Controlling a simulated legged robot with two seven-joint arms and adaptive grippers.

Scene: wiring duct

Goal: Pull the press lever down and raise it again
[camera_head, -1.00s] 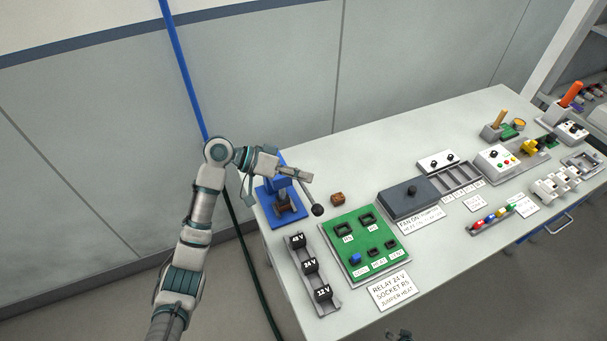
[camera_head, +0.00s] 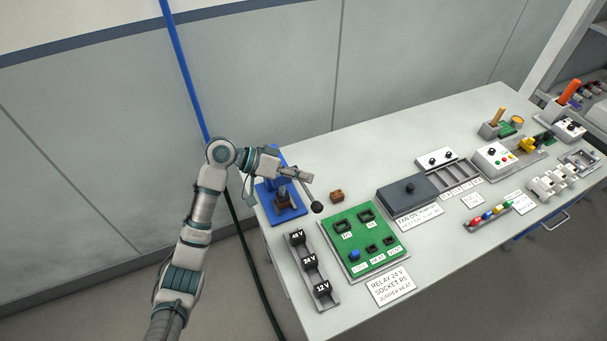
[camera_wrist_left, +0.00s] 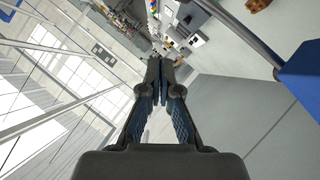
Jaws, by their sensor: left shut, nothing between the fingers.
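The blue press (camera_head: 277,188) stands at the left end of the bench, partly hidden behind my left gripper. Its grey lever slants down to the right and ends in a black ball knob (camera_head: 317,207). My left gripper (camera_head: 309,177) is shut and empty, above the press beside the upper part of the lever. In the left wrist view the closed fingers (camera_wrist_left: 162,77) hold nothing. The lever rod (camera_wrist_left: 238,35) passes to their right, apart from them, and runs to the blue press body (camera_wrist_left: 302,75). My right gripper is not in view.
A brown block (camera_head: 336,195) lies right of the knob. A green relay board (camera_head: 362,238) and a rail of voltage blocks (camera_head: 313,272) lie in front. A dark grey box (camera_head: 408,198) and several other devices stand farther right. The bench strip behind the block is clear.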

